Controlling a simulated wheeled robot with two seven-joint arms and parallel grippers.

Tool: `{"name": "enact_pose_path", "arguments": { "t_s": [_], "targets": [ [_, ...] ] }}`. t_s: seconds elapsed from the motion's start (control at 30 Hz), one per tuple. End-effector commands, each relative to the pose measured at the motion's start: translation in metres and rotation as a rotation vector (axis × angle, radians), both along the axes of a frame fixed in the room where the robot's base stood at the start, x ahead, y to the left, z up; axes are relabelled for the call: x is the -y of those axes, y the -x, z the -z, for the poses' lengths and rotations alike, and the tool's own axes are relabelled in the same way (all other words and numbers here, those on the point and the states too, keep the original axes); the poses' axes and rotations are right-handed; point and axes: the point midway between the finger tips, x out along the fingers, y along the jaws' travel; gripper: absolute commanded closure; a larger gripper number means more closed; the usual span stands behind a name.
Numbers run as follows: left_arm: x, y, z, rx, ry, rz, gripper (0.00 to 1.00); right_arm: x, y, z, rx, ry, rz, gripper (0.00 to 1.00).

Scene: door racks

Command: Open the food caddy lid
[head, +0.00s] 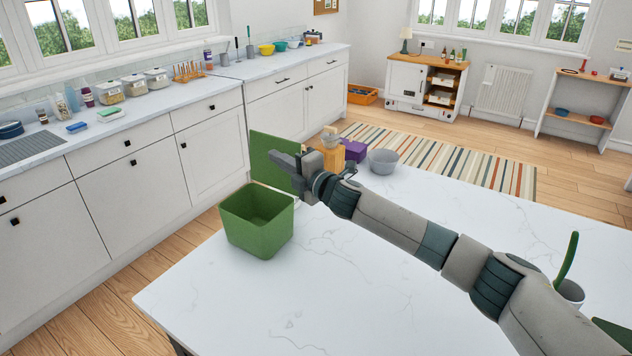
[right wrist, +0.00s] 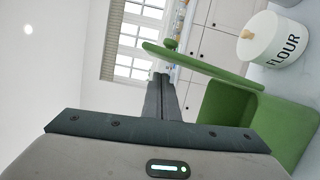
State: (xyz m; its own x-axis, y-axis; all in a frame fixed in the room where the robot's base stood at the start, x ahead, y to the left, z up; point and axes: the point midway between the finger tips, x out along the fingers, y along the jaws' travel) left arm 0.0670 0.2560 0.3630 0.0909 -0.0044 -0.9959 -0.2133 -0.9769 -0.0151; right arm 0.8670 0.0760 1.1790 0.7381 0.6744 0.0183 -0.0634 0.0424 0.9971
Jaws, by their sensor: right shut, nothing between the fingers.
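The green food caddy (head: 241,238) stands on the white marble table, and its inside is exposed. Its green lid (head: 268,148) is swung up and stands about upright at the caddy's far side. In the right wrist view the raised lid (right wrist: 212,66) slants above the caddy body (right wrist: 235,108). My right gripper (head: 274,153) is shut and empty, beside the lid above the caddy's far right; its fingers (right wrist: 162,82) also show in the right wrist view. I cannot tell whether they touch the lid. My left gripper is not in view.
A white flour canister (right wrist: 275,42) is close to the lid. A wooden block (head: 333,158), purple box (head: 355,150) and grey bowl (head: 383,162) stand at the table's far end. A green-handled item (head: 568,258) is at right. The table's front is clear.

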Motion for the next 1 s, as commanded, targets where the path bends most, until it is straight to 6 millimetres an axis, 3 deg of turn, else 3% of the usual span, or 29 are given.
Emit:
{"name": "enact_pose_path", "arguments": {
  "t_s": [1.0],
  "targets": [
    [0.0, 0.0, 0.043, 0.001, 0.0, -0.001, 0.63, 0.101, 0.11, 0.004, 0.0, 0.0, 0.0, 1.0]
  ]
}}
